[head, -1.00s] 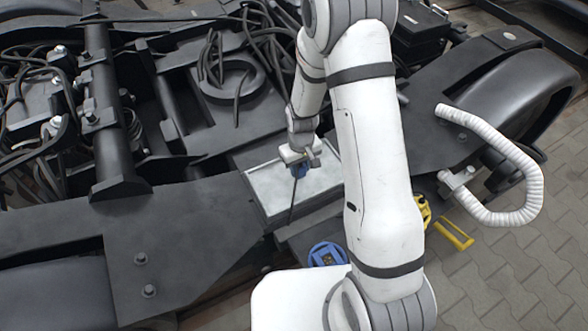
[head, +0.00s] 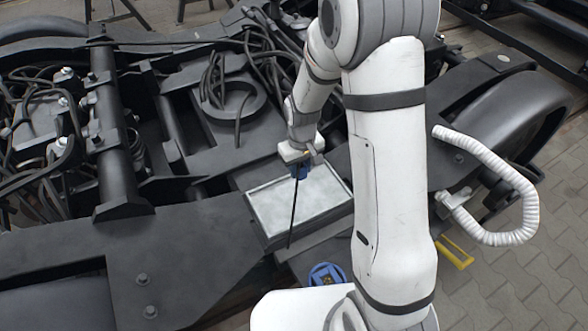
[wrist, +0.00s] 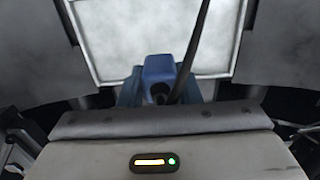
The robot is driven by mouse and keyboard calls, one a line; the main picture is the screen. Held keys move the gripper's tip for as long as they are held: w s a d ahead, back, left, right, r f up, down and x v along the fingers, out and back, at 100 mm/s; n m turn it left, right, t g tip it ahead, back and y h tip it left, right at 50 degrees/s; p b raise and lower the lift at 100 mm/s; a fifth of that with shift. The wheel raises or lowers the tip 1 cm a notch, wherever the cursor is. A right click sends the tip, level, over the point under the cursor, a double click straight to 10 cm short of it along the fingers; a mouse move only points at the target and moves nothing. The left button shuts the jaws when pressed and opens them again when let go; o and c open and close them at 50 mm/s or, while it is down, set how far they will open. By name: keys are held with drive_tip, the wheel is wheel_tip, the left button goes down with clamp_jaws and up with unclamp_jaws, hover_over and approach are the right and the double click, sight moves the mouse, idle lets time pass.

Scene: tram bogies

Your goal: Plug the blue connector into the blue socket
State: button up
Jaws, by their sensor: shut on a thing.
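My gripper (head: 301,162) is shut on the blue connector (head: 299,173) and holds it over the pale tray. In the wrist view the blue connector (wrist: 158,69) sits between the fingers, with a black cable (wrist: 196,50) running from it. In the head view the cable hangs down in front of the tray. The blue socket (head: 325,275) is a round blue housing below the tray, near the bottom of the picture and apart from the connector. The socket does not show in the wrist view.
The shallow pale tray (head: 322,204) lies on the black bogie frame (head: 190,245). A yellow bracket (head: 455,252) and a white corrugated hose (head: 515,185) are at the right. Dark cables and pipes crowd the back left. My arm hides part of the middle.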

drive_tip(key=shift+w, duration=0.1)
drive_tip(key=w+d+r+m, duration=0.4)
drive_tip(key=w+d+r, duration=0.1)
drive_tip(key=d+r, duration=0.2)
drive_tip(key=shift+w+d+m, duration=0.2)
drive_tip(key=shift+d+m, duration=0.1)
drive_tip(key=shift+d, duration=0.2)
drive_tip(key=shift+s, duration=0.1)
